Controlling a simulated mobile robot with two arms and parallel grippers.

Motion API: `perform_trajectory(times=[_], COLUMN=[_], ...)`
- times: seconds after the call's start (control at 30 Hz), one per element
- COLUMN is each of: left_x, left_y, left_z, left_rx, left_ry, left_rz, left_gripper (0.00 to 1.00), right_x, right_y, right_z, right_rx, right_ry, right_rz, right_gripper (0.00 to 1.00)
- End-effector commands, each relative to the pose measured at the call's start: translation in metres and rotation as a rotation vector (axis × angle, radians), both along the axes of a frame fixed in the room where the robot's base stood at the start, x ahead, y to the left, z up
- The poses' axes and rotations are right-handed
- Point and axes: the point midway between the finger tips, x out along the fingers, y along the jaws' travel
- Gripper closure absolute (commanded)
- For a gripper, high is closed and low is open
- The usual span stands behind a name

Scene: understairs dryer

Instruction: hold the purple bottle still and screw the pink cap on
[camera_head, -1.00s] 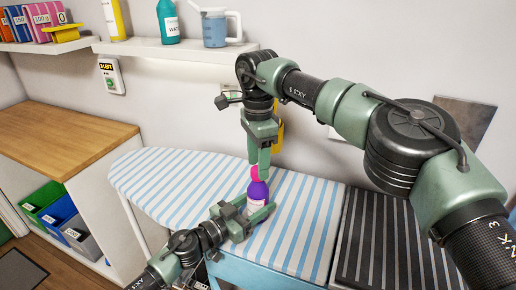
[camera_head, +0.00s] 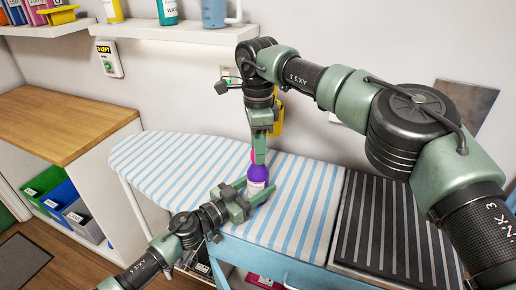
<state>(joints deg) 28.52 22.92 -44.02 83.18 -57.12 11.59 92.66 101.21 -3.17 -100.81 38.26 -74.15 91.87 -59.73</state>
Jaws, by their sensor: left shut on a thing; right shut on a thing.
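The purple bottle (camera_head: 257,174) stands upright on the striped ironing board, with a white label on its front. My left gripper (camera_head: 254,191) comes from the lower left and is shut around the bottle's body. The pink cap (camera_head: 253,155) is at the bottle's top, mostly hidden by fingers. My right gripper (camera_head: 259,156) points down from above and is shut on the cap. The cap's lower edge is at the bottle's neck, but I cannot tell whether the threads are engaged.
The ironing board (camera_head: 170,160) is clear to the left. A dark striped panel (camera_head: 385,235) lies to the right. A wooden counter (camera_head: 60,120) stands at the left, over colored bins. A yellow object (camera_head: 277,118) is behind my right gripper. A wall shelf (camera_head: 170,32) is above.

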Motion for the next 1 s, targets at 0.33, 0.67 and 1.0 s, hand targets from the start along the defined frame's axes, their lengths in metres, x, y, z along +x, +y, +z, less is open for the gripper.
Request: perform_trajectory(times=[0.33, 0.67, 1.0], left_x=[0.0000, -0.0001, -0.0002], left_y=[0.0000, -0.0001, -0.0003], left_z=[-0.0003, -0.0003, -0.0003], left_rx=[-0.001, -0.001, -0.001], left_ry=[0.001, 0.001, 0.001], left_rz=[0.000, 0.000, 0.000], left_gripper=[1.00, 1.00, 1.00], right_x=[-0.0009, -0.0009, -0.0007], right_y=[0.0007, 0.0014, 0.0014], right_z=[-0.0008, -0.0014, -0.0012], right_rx=[-0.002, -0.004, -0.004], right_ry=[0.001, 0.000, 0.000], right_rz=[-0.791, -1.522, -1.629], right_gripper=[1.00, 1.00, 0.47])
